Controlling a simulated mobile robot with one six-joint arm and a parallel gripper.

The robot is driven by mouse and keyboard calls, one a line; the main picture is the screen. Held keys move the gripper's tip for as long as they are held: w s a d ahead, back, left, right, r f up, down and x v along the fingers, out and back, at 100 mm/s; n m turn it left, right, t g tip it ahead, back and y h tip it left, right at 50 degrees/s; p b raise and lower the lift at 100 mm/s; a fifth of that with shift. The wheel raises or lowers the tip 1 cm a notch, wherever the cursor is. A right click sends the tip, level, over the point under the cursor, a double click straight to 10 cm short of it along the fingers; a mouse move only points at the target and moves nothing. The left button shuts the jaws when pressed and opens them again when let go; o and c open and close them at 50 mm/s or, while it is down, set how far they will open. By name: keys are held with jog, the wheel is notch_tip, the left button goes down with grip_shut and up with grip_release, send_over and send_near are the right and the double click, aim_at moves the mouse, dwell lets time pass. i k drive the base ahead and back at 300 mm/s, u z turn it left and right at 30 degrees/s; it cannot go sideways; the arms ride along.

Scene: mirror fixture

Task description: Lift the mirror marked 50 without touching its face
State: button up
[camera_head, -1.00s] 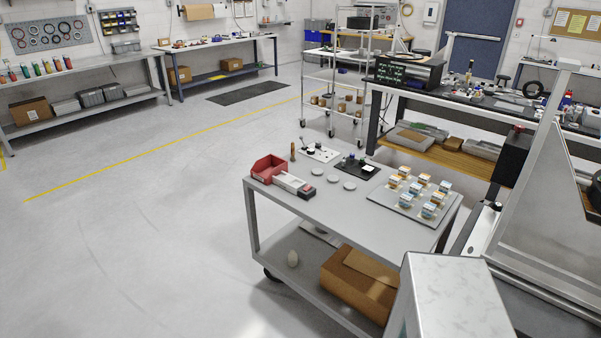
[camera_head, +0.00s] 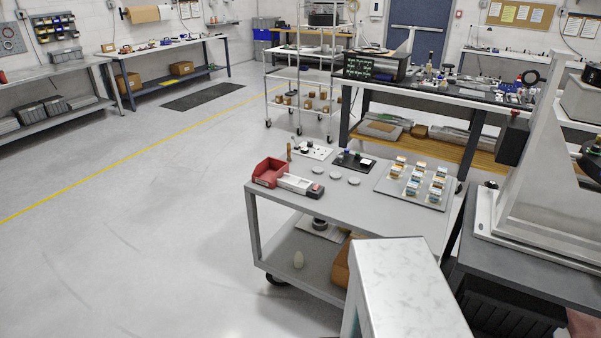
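Several small blocks (camera_head: 416,185) with orange, white and blue parts stand in rows on a grey tray (camera_head: 386,184) at the right of the cart top. They may be the mirrors, but any number on them is too small to read, so I cannot tell which is marked 50. I cannot make out their faces. My gripper is not in view.
A dark bench (camera_head: 530,270) with a grey frame stands close at right. The floor (camera_head: 150,230) at left is clear.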

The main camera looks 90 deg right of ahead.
aim_at(317, 170)
jog(key=i, duration=1.05)
jog(key=u, duration=0.4)
jog(key=k, duration=0.2)
jog(key=z, duration=2.8)
jog(key=i, duration=0.4)
jog(key=z, duration=0.05)
